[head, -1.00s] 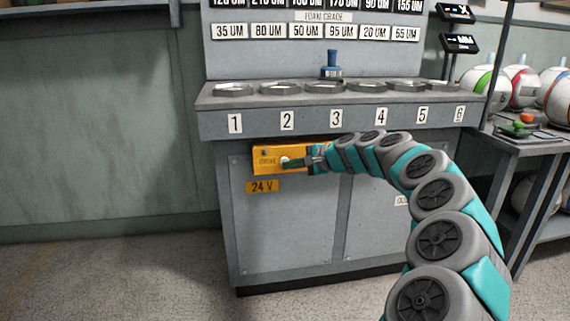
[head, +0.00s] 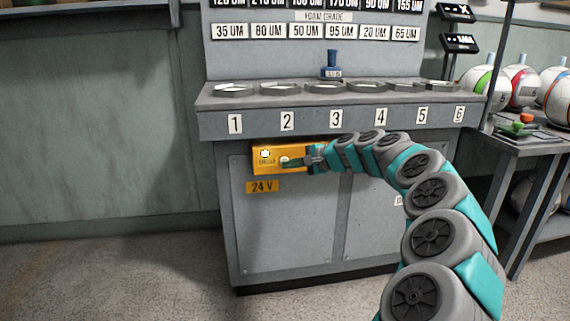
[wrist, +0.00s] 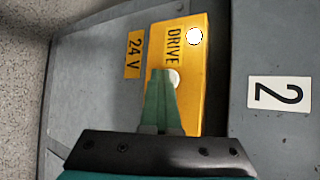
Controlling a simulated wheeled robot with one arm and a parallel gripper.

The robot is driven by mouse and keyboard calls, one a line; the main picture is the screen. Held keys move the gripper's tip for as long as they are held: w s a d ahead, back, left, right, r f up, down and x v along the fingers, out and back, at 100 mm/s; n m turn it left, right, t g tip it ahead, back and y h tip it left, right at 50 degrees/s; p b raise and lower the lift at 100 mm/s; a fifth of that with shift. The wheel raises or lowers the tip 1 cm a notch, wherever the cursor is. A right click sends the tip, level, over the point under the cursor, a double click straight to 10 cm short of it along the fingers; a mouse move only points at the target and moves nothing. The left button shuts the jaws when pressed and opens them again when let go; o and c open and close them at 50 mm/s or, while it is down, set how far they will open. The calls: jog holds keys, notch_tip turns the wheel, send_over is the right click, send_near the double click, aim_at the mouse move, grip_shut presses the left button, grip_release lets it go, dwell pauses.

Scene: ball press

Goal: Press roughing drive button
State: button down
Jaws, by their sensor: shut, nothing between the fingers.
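The yellow drive box (head: 262,167) is mounted on the front of the grey bench, under the ledge between labels 1 and 3. It is marked DRIVE and also fills the middle of the wrist view (wrist: 195,85). A round lamp (wrist: 195,36) on it glows white, and it shows in the head view too (head: 265,153). A pale round button (wrist: 174,78) lies right at my fingertips. My gripper (head: 287,163) is shut and empty, its green fingers (wrist: 160,75) pointing at the button and partly covering it. I cannot tell whether they touch.
A 24 V plate (head: 262,187) sits below the box. The grey bench (head: 290,230) carries numbered round stations on top, with a blue device (head: 331,66) behind. A side table (head: 540,145) and several balls are at the right. The floor at left is clear.

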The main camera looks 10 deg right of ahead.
jog(key=shift+s, duration=0.25)
jog(key=s, duration=0.6)
dwell(0.5)
